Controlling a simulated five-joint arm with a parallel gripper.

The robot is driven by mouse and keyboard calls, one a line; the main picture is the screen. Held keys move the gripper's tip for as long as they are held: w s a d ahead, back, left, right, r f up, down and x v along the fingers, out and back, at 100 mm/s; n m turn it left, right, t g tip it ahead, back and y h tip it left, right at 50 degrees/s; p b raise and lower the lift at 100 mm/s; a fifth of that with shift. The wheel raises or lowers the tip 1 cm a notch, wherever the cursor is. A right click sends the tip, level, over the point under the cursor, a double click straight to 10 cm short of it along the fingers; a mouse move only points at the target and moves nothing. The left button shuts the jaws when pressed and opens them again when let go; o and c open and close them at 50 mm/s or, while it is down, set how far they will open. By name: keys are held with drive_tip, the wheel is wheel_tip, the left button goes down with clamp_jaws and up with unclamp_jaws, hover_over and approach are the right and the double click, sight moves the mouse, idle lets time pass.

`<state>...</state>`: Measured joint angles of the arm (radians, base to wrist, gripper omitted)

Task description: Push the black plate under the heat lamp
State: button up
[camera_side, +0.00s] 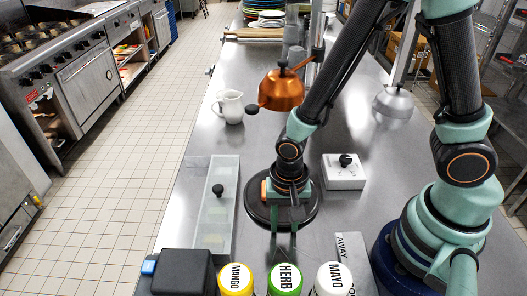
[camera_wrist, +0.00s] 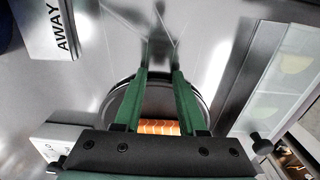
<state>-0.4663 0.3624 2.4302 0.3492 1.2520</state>
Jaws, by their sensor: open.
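The black plate (camera_side: 255,207) lies on the steel counter in the middle of the side view. An orange, white-striped piece of food (camera_wrist: 160,127) sits on it, partly hidden by my gripper. My gripper (camera_side: 286,225) is open, its two green fingers apart and pointing down over the plate. In the wrist view the fingers (camera_wrist: 159,62) reach past the plate's rim; whether they touch it I cannot tell. A copper heat lamp (camera_side: 281,92) hangs from a post behind the plate. A silver lamp-like shade (camera_side: 393,104) hangs farther right.
A white jug (camera_side: 230,106) stands behind left. A clear-lidded container (camera_side: 214,210) lies left of the plate, and a white box with a black knob (camera_side: 344,171) right. Bare counter lies between plate and jug.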

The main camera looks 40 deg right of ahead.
drive_tip(key=shift+w+d, duration=5.95)
drive_tip(key=shift+s+a, duration=1.1)
drive_tip(key=shift+s+a+r, duration=0.25)
drive_tip(key=shift+r, duration=1.1)
drive_tip(key=shift+s+a+r, duration=0.2)
drive_tip(key=shift+s+r, duration=0.05)
drive_tip(key=shift+r, duration=1.1)
drive_tip(key=shift+s+a+r, duration=0.25)
drive_tip(key=shift+r, duration=1.1)
drive_tip(key=s+d+r+n+t, duration=0.2)
drive_tip(key=r+n, duration=0.2)
drive_tip(key=r, duration=0.4)
drive_tip(key=s+d+r+n+t, duration=0.2)
drive_tip(key=r+n, duration=0.3)
drive_tip(key=r, duration=0.3)
drive_tip(key=shift+s+d+r+t, duration=0.15)
drive_tip(key=shift+s+t, duration=0.2)
drive_tip(key=shift+t, duration=0.45)
